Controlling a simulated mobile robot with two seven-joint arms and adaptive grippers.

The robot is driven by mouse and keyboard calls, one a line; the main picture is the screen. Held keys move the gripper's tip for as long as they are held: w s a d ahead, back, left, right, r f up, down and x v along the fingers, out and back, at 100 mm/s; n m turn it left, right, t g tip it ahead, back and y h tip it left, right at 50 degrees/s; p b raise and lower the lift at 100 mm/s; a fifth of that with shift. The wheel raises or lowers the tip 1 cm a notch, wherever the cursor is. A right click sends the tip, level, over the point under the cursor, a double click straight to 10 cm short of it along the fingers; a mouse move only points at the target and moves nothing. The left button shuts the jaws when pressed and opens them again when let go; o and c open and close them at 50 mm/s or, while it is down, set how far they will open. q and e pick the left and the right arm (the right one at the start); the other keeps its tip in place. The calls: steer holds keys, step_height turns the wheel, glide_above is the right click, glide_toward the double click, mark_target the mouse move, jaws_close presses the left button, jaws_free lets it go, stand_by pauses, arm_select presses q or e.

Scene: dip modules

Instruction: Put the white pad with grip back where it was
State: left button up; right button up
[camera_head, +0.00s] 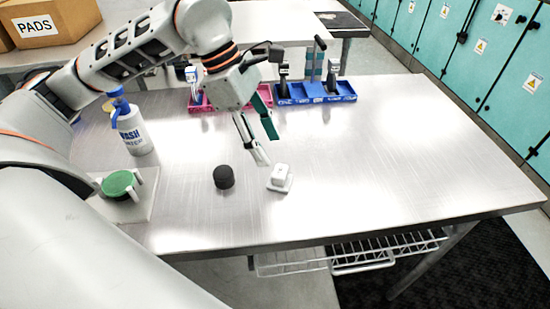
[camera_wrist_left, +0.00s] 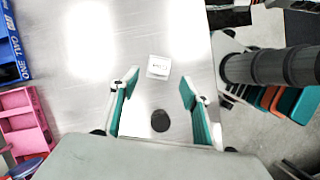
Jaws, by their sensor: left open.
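The white pad with grip (camera_head: 280,177) lies on the steel table, a small white block on a thin flat base. It also shows in the left wrist view (camera_wrist_left: 158,67), just beyond the fingertips and between their lines. My left gripper (camera_head: 268,148) is open and empty above the table, behind the pad in the head view and apart from it. Its two teal-lined fingers (camera_wrist_left: 160,80) are spread wide in the wrist view. A black round piece (camera_head: 224,177) stands to the left of the pad; it shows between the fingers in the wrist view (camera_wrist_left: 160,121). My right gripper is not in view.
A blue tray (camera_head: 318,98) with upright tools and a pink tray (camera_head: 205,104) stand at the back. A wash bottle (camera_head: 132,130) and a green disc (camera_head: 120,184) on a pale plate are at left. A PADS box (camera_head: 45,25) is farther back. The table's right side is clear.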

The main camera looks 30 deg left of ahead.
arm_select(q)
steer(key=v, duration=0.3)
steer(key=shift+a+r, duration=0.15)
steer(key=shift+r, duration=0.2)
steer(key=shift+s, duration=0.1)
